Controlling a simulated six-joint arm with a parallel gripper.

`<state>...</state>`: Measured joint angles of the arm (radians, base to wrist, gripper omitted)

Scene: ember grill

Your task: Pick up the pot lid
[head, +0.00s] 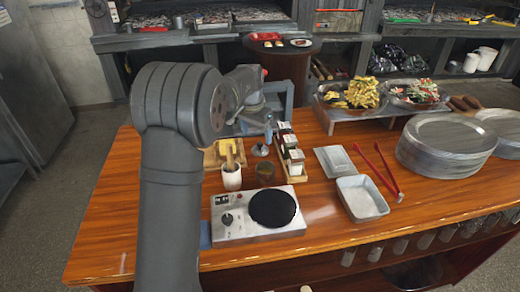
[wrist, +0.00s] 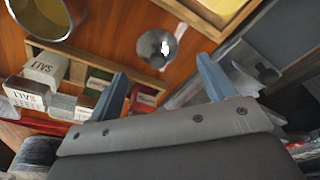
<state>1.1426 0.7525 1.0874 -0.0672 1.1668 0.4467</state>
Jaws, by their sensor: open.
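A small round metal lid (wrist: 158,45), which I take to be the pot lid, lies on the wooden table in the wrist view, with a bright spot at its middle. In the head view my arm hides much of the gripper, just above the lid.
A wooden rack of spice boxes (head: 290,155) stands close right of the lid. Metal trays (head: 362,198), red tongs (head: 378,172) and stacked plates (head: 440,150) fill the right.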

